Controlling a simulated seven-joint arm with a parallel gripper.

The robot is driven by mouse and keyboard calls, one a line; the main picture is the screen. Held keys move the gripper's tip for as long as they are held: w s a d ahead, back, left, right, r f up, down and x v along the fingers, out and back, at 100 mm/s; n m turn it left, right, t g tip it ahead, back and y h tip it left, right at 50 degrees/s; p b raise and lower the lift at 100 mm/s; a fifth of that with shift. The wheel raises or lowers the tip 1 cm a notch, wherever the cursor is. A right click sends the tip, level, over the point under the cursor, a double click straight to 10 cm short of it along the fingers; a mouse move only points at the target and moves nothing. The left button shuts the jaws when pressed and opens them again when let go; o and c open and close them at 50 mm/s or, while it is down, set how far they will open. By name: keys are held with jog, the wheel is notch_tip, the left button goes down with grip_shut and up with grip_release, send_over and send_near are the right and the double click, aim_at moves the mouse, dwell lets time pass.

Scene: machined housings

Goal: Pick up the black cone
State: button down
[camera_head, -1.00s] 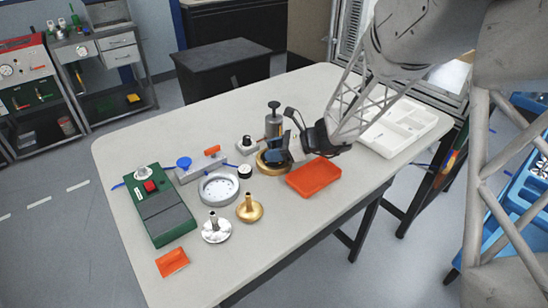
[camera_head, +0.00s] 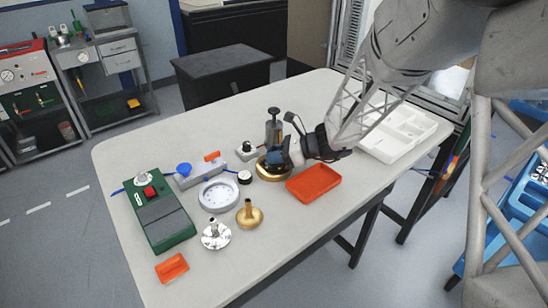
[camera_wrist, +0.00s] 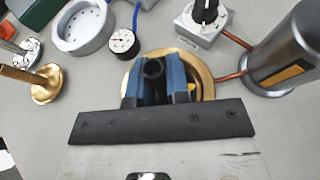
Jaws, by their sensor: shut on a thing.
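The black cone (camera_wrist: 153,69) shows in the wrist view as a dark round, hollow end between my blue finger pads. My gripper (camera_wrist: 157,76) is shut on it, over a gold-coloured round dish (camera_wrist: 207,83). The fingers hide most of the cone, and I cannot tell whether it touches the dish. In the head view my gripper (camera_head: 277,158) is low at the dish (camera_head: 266,173), and the cone cannot be made out there.
A grey cylinder with a black top (camera_head: 273,132) stands close behind. A black-knobbed block (camera_head: 247,150), a small dial gauge (camera_head: 245,177) and a grey ring housing (camera_head: 217,194) lie left. An orange tray (camera_head: 314,184) is at front right. A white compartment tray (camera_head: 398,134) lies far right.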

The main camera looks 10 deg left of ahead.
aim_at(274, 147)
jog(key=shift+r, duration=0.7)
notch_tip(274, 147, up, 2)
jog(key=shift+s, duration=0.1)
jog(key=s+d, duration=0.3)
jog(key=s, duration=0.4)
jog(key=s+d+r, duration=0.1)
jog(key=s+d, duration=0.2)
jog(key=s, duration=0.4)
jog(key=shift+s+r, duration=0.15)
jog(key=shift+s, duration=0.1)
jog(key=shift+d, duration=0.1)
